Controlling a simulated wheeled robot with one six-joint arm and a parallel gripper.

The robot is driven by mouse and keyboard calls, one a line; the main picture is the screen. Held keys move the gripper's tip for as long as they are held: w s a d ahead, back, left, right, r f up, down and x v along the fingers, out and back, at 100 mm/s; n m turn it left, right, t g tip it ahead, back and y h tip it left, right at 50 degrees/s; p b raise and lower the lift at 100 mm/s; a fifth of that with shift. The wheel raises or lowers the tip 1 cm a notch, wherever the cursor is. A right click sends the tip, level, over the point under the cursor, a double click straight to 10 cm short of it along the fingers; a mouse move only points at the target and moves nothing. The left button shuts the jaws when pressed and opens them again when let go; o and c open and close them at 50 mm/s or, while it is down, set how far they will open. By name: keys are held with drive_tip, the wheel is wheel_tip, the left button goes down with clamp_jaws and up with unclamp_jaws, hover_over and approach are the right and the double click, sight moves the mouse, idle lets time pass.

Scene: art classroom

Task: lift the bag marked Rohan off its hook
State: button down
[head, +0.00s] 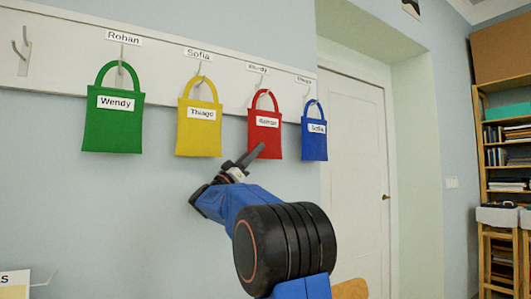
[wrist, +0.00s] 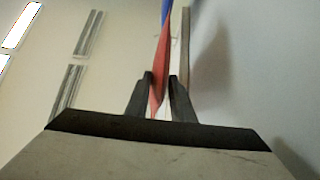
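The red bag (head: 265,140) hangs by its handle loop from a hook on the white rail. Its white tag is small but appears to read Rohan. My gripper (head: 250,156) is at the bag's lower left edge in the head view. In the wrist view, the red bag (wrist: 159,68) shows edge-on between the two dark fingertips (wrist: 161,78). The fingers stand apart with the bag's edge between them; it lies close to the left finger, and a gap shows on the right. The hook is not visible in the wrist view.
A blue bag (head: 314,138) tagged Sofia hangs close to the right. A yellow bag (head: 199,140) tagged Thiago and a green bag (head: 112,130) tagged Wendy hang to the left. An empty hook (head: 22,50) is at far left. A white door (head: 353,160) stands right.

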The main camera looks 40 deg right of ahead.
drive_tip(key=shift+r, duration=0.1)
drive_tip(key=shift+r, duration=1.35)
drive_tip(key=shift+s, duration=0.1)
drive_tip(key=s, duration=0.2)
drive_tip(key=s+a, duration=0.1)
drive_tip(key=s, duration=0.4)
drive_tip(key=shift+a, duration=0.4)
